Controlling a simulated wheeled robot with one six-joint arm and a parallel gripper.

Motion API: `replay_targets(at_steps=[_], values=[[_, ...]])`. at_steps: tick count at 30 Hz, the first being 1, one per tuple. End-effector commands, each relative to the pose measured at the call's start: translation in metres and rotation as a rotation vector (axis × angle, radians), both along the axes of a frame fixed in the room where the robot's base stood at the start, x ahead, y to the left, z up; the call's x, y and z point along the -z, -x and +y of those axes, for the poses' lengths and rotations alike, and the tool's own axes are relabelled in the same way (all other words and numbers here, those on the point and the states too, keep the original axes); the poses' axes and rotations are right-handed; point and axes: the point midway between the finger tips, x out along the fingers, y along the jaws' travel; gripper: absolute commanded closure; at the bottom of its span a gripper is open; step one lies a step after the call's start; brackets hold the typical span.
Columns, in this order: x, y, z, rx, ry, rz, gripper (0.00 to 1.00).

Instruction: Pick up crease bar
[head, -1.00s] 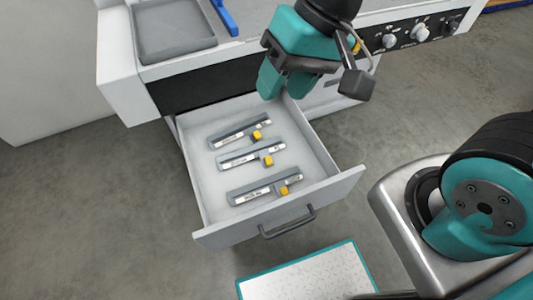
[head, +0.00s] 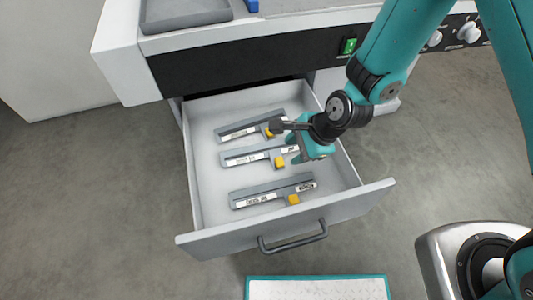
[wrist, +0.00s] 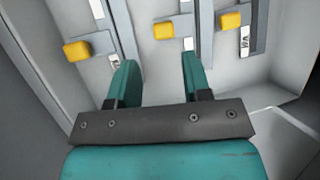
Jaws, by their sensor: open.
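Three similar grey bars with white labels and yellow knobs lie side by side in an open drawer: a back bar (head: 240,129), a middle bar (head: 244,156) and a front bar (head: 262,194). The labels are too small for me to tell which is the crease bar. My gripper (head: 297,153) is over the right end of the middle bar, hiding part of it. In the wrist view its two teal fingers (wrist: 160,64) are apart with nothing between them. The yellow knobs of the front bar (wrist: 77,51), middle bar (wrist: 163,30) and back bar (wrist: 230,21) show beyond them.
The white drawer (head: 210,205) has raised walls and a grey handle (head: 292,237) at its front. The bench (head: 230,70) overhangs its back, with a grey tray (head: 185,12) on top. A pale teal-edged panel (head: 318,289) lies in front. Drawer floor is free around the bars.

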Motion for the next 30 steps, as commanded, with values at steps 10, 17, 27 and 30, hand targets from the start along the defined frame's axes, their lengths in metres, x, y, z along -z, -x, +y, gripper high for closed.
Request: replay_targets(at_steps=[10, 17, 27, 30], values=[[0.04, -0.006, 0.02, -0.001, 0.0, -0.002, 0.55], [0.068, -0.012, 0.034, -0.003, 0.001, 0.0, 0.55], [0.086, -0.015, 0.043, -0.002, 0.0, -0.001, 0.55], [0.085, -0.015, 0.043, -0.002, 0.0, -0.001, 0.58]])
